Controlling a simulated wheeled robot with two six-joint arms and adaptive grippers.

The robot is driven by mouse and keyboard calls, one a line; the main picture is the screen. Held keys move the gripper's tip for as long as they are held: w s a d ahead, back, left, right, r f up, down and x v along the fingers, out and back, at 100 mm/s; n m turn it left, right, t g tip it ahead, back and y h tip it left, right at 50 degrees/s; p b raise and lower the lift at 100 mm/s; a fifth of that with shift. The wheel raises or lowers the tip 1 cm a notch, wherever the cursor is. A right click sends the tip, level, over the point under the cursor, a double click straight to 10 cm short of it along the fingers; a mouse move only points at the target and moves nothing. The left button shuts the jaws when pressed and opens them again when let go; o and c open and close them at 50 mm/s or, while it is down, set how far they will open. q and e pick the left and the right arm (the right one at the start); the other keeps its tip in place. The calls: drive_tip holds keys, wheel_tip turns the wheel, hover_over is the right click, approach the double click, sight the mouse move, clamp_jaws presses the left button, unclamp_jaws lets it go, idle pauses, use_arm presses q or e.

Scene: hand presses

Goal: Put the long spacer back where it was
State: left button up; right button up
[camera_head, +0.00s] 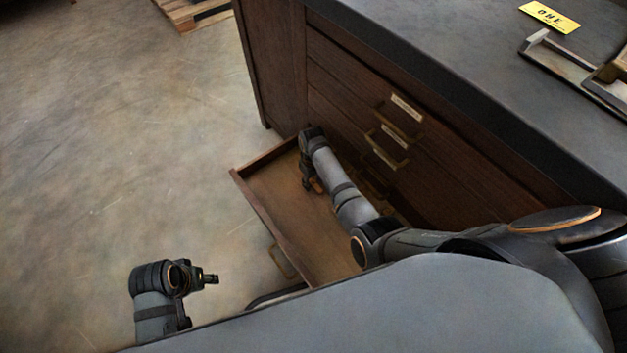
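I cannot make out the long spacer. A wooden drawer (285,205) at the bottom of the dark cabinet is pulled open. My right arm reaches over it, and my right gripper (313,186) points down inside it near its far end. The fingers are small and dark there, with a small orange-brown patch beside them; I cannot tell whether they hold anything. My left gripper (210,279) is at the lower left, over the floor and away from the drawer, pointing right. Its fingers are too small to read.
The cabinet (276,66) has shut drawers with brass handles and a label (405,108) above the open one. A yellow sign (549,17) and a metal tray (560,62) are on its dark top. A pallet (194,12) lies far back. The floor at left is clear.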

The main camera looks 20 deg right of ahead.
sight(313, 183)
drive_tip(key=shift+r, duration=0.2)
wheel_tip(313, 183, up, 6)
drive_tip(key=p, duration=0.2)
drive_tip(key=shift+f+p, duration=0.25)
drive_tip(key=shift+p, duration=0.15)
use_arm(q)
drive_tip(key=a+f+p, duration=0.1)
drive_tip(key=f, duration=0.6)
drive_tip(key=s+a+f+p, duration=0.1)
drive_tip(key=a+f, duration=0.1)
drive_tip(key=f, duration=0.5)
drive_tip(key=shift+s+a+f+y, duration=0.2)
drive_tip(key=shift+a+y, duration=0.1)
drive_tip(key=shift+y, duration=0.1)
use_arm(e)
wheel_tip(313, 183, up, 6)
drive_tip(key=shift+r, duration=0.2)
